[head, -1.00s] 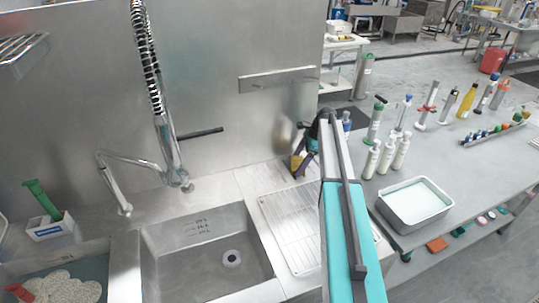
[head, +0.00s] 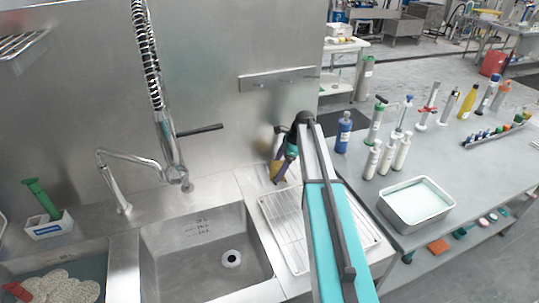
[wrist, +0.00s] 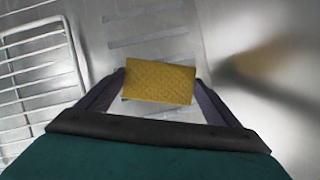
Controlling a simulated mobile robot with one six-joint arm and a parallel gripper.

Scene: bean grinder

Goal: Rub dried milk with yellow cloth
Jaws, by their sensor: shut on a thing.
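My gripper (head: 281,172) is at the back of the steel counter, beside the back wall and behind the wire rack. It is shut on the yellow cloth (wrist: 159,84), a flat textured yellow rectangle between the two fingers in the wrist view. The cloth also shows small at the gripper tip in the head view (head: 277,170). It is over the steel surface, but I cannot tell whether it touches. I cannot clearly make out dried milk; the cloth and gripper hide the area below.
The wire rack (head: 290,225) lies on the counter, left of the gripper in the wrist view (wrist: 40,75). The sink (head: 205,255) and tall faucet (head: 165,140) are to the left. Bottles and a metal tray (head: 415,222) stand on the right table. The steel wall (head: 230,130) is close behind.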

